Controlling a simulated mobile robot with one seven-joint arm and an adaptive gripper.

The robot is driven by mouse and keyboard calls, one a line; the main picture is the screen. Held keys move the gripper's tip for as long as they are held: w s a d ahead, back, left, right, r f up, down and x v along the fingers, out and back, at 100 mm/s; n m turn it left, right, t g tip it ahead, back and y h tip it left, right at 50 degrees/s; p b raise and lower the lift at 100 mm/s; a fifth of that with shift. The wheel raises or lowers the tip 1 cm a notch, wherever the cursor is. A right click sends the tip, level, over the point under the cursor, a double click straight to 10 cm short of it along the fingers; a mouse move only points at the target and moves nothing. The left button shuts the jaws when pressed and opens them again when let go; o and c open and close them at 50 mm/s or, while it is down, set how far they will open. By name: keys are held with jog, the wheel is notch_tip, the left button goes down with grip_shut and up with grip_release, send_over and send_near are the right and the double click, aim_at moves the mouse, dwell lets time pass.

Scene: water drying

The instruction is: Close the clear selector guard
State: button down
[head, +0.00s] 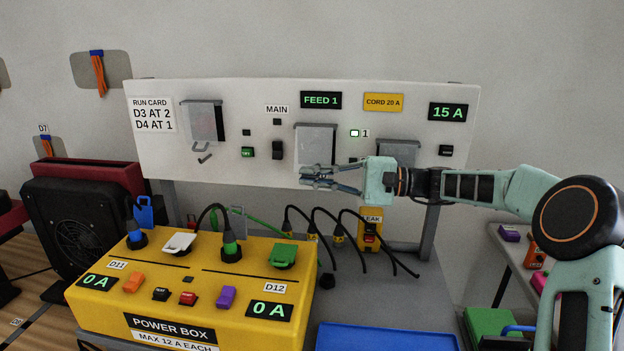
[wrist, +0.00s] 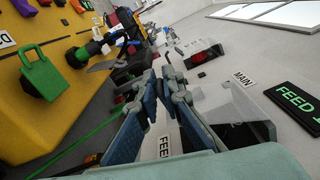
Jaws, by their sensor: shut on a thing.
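The clear selector guard (head: 316,143) is a see-through, grey-looking cover on the white panel, under the green FEED 1 display. It hangs down over its part of the panel; I cannot tell whether it lies fully flush. My gripper (head: 303,177) reaches in from the right, at the guard's lower edge. In the wrist view the two blue-grey fingers of my gripper (wrist: 158,76) come close together, with the clear guard (wrist: 238,108) beside them on the right. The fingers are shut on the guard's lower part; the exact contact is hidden.
Other clear covers are at the left (head: 203,120) and right (head: 398,151) of the panel. A black MAIN switch (head: 278,150) is just left of the guard. The yellow power box (head: 200,300) with plugs and black cables stands below. A green cable runs behind it.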

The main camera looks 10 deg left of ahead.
jog(key=shift+f, duration=0.3)
jog(key=c, duration=2.1)
grip_release()
jog(key=shift+w, duration=0.1)
jog(key=shift+r, duration=0.15)
jog(key=d, duration=1.2)
jog(key=shift+w, duration=0.3)
